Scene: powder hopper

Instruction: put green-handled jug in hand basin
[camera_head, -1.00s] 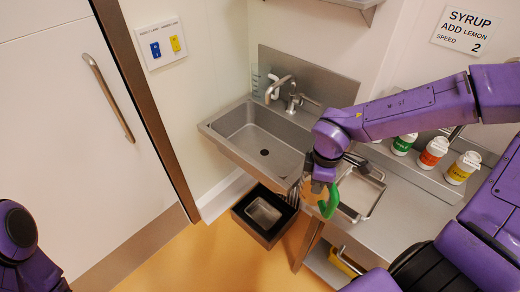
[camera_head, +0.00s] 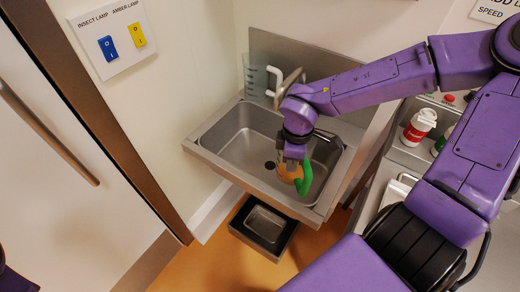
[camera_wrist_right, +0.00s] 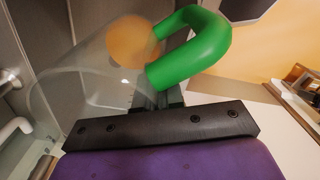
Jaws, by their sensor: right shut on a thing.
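The green-handled jug (camera_head: 304,178) is in my right gripper (camera_head: 292,160), over the right front part of the hand basin (camera_head: 232,150). In the right wrist view the jug (camera_wrist_right: 190,62) has a clear, see-through body and a thick green handle, with a round orange patch showing at the body. My right gripper (camera_wrist_right: 168,98) is shut at the handle; its fingertips are partly hidden behind it. The basin is a steel sink with a dark drain. I cannot tell how far above the basin floor the jug is. My left gripper is out of view.
A dark bin (camera_head: 264,226) is below the basin's front. A steel counter with bottles (camera_head: 419,127) is at the right. A wall panel (camera_head: 112,40) is at the left.

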